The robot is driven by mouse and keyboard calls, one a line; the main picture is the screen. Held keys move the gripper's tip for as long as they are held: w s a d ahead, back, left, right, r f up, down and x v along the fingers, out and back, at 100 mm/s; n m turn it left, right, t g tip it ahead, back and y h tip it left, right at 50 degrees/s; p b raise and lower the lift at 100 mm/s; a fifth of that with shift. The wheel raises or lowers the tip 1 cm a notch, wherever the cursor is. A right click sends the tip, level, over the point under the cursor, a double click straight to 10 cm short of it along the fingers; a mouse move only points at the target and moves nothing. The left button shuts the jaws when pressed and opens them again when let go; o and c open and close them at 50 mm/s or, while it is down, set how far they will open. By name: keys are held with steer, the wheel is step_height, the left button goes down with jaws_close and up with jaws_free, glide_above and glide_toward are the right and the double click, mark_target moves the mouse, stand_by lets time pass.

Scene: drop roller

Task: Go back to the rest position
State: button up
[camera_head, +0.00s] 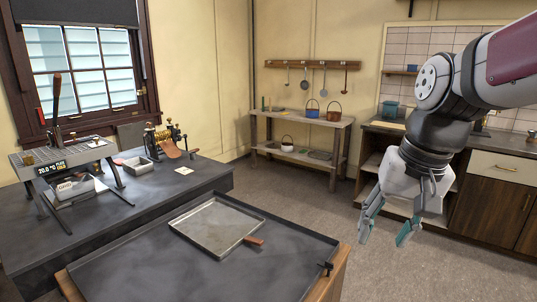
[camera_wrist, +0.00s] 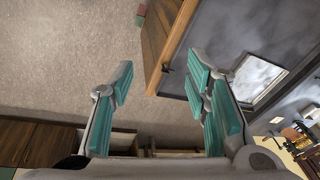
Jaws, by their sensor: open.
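My gripper (camera_head: 386,230) hangs at the right of the head view, raised in the air to the right of the near dark table. Its teal-padded fingers point down and stand apart, with nothing between them. In the wrist view the open fingers (camera_wrist: 163,92) frame the floor and the wooden edge of the near table. No rest mark shows in these frames.
The near table (camera_head: 130,275) holds a metal tray (camera_head: 215,225) with a brown-handled item at its edge. A dark bench (camera_head: 100,215) with tools and a roller device (camera_head: 165,140) stands behind. A shelf (camera_head: 300,130) and cabinets (camera_head: 490,205) line the walls. Floor between is clear.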

steer(key=s+n+t+h+p, duration=0.1)
steer(key=s+n+p, duration=0.1)
steer(key=s, duration=1.4)
steer(key=shift+s+n+t, duration=0.4)
steer(key=shift+n, duration=0.2)
